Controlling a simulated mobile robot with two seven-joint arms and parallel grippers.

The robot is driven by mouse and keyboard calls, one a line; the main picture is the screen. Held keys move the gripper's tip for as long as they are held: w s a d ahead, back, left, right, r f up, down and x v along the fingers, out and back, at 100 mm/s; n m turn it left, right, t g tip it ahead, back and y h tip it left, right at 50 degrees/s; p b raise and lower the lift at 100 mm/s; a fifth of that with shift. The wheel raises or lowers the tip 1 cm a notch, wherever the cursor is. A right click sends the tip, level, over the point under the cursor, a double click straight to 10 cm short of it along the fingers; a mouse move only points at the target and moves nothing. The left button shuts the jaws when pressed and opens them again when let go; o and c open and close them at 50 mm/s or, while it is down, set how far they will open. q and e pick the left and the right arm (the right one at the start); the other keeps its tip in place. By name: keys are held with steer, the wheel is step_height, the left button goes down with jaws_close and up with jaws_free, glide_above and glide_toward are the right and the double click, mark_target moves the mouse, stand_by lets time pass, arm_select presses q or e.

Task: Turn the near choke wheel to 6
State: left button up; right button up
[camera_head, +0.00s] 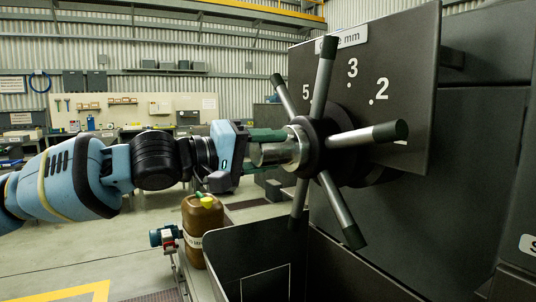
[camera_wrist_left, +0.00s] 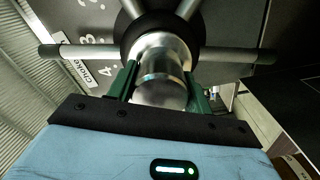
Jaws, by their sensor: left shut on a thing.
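The choke wheel (camera_head: 333,150) has a dark hub, a silver centre boss and several grey spokes with dark tips. It stands in front of a dark dial plate (camera_head: 411,70) marked 5, 3, 2 and a partly covered figure; no 6 is readable. One spoke points nearly straight up over the dial, another to the right. My left gripper (camera_head: 268,149) is shut on the silver boss, its green fingers on either side. The wrist view shows the boss (camera_wrist_left: 162,88) between the fingers and spokes to both sides. No pointer is visible. My right gripper is out of view.
A dark open-topped bin (camera_head: 258,268) is below the wheel. A brown jug (camera_head: 203,228) with a yellow cap and a blue motor (camera_head: 165,236) stand left of it. A workbench and pegboard (camera_head: 150,108) are far behind. The dark machine body fills the right.

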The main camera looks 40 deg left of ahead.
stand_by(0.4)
arm_select(q)
steer(key=o, duration=1.4)
